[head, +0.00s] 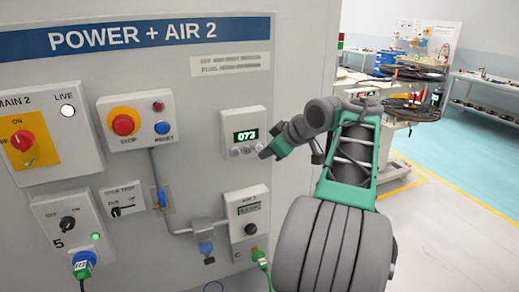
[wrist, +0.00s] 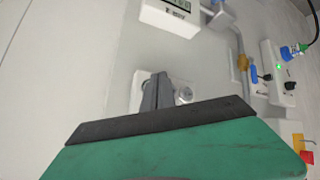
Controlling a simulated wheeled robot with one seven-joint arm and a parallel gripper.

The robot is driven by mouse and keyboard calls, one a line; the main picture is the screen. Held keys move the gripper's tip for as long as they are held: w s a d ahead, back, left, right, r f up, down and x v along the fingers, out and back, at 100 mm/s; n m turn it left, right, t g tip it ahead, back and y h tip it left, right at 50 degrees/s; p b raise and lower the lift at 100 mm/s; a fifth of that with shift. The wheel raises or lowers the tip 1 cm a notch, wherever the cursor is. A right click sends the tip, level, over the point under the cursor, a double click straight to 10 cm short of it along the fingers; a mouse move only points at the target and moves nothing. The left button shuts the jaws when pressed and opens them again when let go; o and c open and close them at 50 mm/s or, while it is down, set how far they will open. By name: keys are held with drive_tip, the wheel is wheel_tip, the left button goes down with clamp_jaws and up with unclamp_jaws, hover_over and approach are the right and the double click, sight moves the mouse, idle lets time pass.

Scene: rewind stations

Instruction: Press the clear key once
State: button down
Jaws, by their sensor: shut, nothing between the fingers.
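The small white counter box (head: 228,122) on the grey panel shows a green-lit 073 in the head view. A row of small round keys (head: 236,152) sits under its display; their labels are too small to read, so I cannot tell which is the clear key. My gripper (head: 265,154) is shut and empty, its tips at the right end of that row; contact cannot be told. In the wrist view the shut fingers (wrist: 154,92) stand before the pale box (wrist: 137,88). A round key (wrist: 184,95) shows right beside them, and the rest is hidden by my gripper.
The AIR 2 box (head: 232,202) with a knob is below. The stop and reset box (head: 136,108), MAIN 2 switch (head: 60,100) and pipe (head: 158,182) lie left. Open floor and a loaded cart (head: 395,108) are at right.

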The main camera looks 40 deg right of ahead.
drive_tip(key=shift+w+d, duration=0.15)
drive_tip(key=shift+w, duration=0.25)
drive_tip(key=shift+w+d+p, duration=0.1)
drive_tip(key=shift+w+p, duration=0.2)
drive_tip(key=shift+w, duration=0.05)
idle(0.8)
drive_tip(key=shift+s, duration=0.1)
drive_tip(key=shift+s+a, duration=0.25)
drive_tip(key=shift+s, duration=0.4)
drive_tip(key=shift+s+b, duration=0.1)
drive_tip(key=shift+b, duration=0.2)
drive_tip(key=s, duration=0.2)
drive_tip(key=s+a+b, duration=0.1)
drive_tip(key=s, duration=0.1)
drive_tip(key=shift+s+a, duration=0.2)
drive_tip(key=shift+s, duration=0.1)
idle(0.4)
